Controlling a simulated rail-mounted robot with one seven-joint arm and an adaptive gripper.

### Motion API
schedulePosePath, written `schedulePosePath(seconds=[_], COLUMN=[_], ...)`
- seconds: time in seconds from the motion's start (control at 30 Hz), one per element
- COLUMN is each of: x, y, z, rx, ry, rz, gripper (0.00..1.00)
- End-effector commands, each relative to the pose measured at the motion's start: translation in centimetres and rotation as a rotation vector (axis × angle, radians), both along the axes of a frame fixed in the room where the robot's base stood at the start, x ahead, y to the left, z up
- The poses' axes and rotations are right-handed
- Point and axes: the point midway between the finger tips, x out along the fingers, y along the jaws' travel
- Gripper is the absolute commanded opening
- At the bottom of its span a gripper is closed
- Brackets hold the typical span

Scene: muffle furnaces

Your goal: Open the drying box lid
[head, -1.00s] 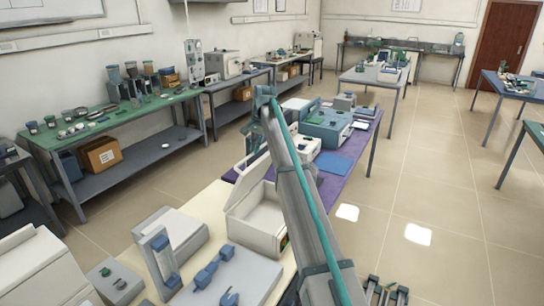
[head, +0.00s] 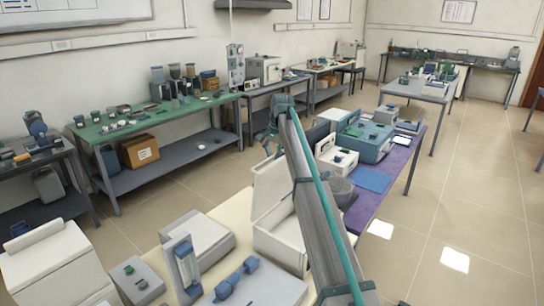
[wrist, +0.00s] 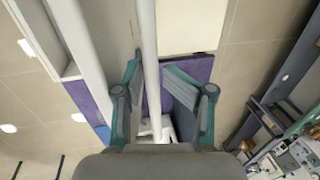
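The drying box (head: 277,238) is a white box on the near table in the head view, partly hidden by my arm. Its lid (head: 270,188) stands raised at the box's left side, and the inside of the box shows. In the wrist view, the lid's pale edge (wrist: 148,45) runs between the two fingers of my gripper (wrist: 152,72). The fingers are apart, with a gap visible beside the edge, so I see no firm hold. The open box (wrist: 40,40) lies to the left in that view.
Left of the box are a grey-white device (head: 207,238) and a base with blue parts (head: 262,290). Floor is free to the right of the table.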

Motion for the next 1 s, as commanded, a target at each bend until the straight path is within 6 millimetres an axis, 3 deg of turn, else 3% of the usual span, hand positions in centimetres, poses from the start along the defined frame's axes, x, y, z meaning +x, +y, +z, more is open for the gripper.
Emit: schedulePosePath(seconds=[0.27,0.7,1.0], x=[-0.2,-1.4,-1.7], y=[-0.4,-1.6,-1.8], z=[2.8,10.4,11.9], rx=[0.001,0.001,0.001], ry=[-0.004,-0.001,-0.001], rz=[-0.001,0.002,0.002], gripper=[0.39,0.39,0.39])
